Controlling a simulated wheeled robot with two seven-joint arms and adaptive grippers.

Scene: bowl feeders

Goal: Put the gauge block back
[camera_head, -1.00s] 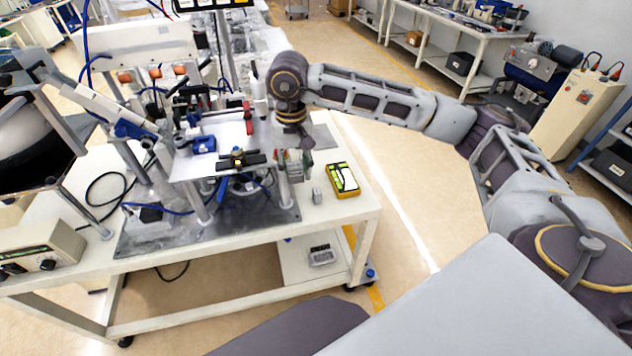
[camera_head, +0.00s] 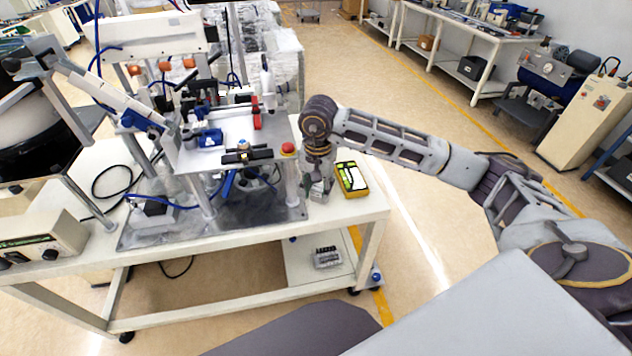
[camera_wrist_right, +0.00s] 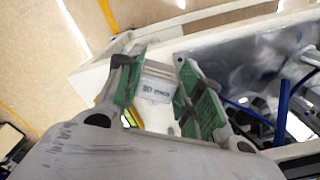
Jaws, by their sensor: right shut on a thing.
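The gauge block (camera_wrist_right: 157,84) is a small pale grey metal block with dark printed marks. In the right wrist view it sits between the green pads of my right gripper (camera_wrist_right: 163,82), which is shut on it. In the head view my right gripper (camera_head: 318,190) points down at the right end of the white bench (camera_head: 258,235), just left of a yellow meter (camera_head: 352,179). The fingers largely hide the block there, and I cannot tell whether it still touches the bench top. My left gripper is not in view.
A small grey case with dark contents (camera_head: 327,257) is on the bench's lower shelf (camera_head: 300,268). The feeder rig with its metal plate (camera_head: 225,135) and a red button (camera_head: 288,148) stands close left of my right gripper. Open floor lies right of the bench.

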